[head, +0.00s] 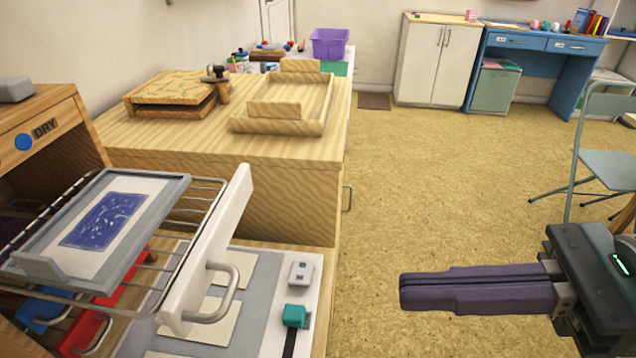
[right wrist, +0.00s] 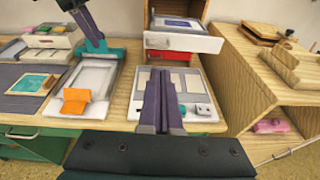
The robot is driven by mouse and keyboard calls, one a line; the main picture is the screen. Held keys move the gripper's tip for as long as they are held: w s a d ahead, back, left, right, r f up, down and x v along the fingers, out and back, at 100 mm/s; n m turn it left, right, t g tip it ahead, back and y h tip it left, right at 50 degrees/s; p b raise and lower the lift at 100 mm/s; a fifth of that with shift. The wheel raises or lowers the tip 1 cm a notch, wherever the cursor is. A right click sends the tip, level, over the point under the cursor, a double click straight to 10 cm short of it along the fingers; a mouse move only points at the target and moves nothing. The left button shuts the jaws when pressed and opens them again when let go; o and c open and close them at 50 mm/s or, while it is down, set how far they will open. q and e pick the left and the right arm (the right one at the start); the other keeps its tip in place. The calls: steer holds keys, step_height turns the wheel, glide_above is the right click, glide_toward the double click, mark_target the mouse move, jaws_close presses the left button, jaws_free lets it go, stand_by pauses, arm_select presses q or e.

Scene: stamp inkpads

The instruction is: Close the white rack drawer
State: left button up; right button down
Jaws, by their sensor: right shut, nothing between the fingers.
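The white rack drawer (head: 215,245) is pulled out of the wooden cabinet marked DRY (head: 40,130). It has a white front, a grey metal handle (head: 232,290) and wire sides. A grey tray with a blue print (head: 108,215) lies on its wires. In the right wrist view the drawer's white front (right wrist: 183,43) is ahead, beyond the fingertips. My right gripper (head: 402,291) is shut and empty, to the right of the drawer and apart from it. The gripper also shows in the right wrist view (right wrist: 160,75).
Under the rack are a red drawer (head: 92,325) and a blue one (head: 40,312). A bench with a grey mat and a teal-topped stamp (head: 294,315) lies below. A wooden cabinet (head: 290,195) stands behind. The floor (head: 440,180) at right is open, with a folding chair (head: 605,170).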

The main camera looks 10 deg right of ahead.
steer(key=x, duration=1.3)
steer(key=shift+a, duration=0.15)
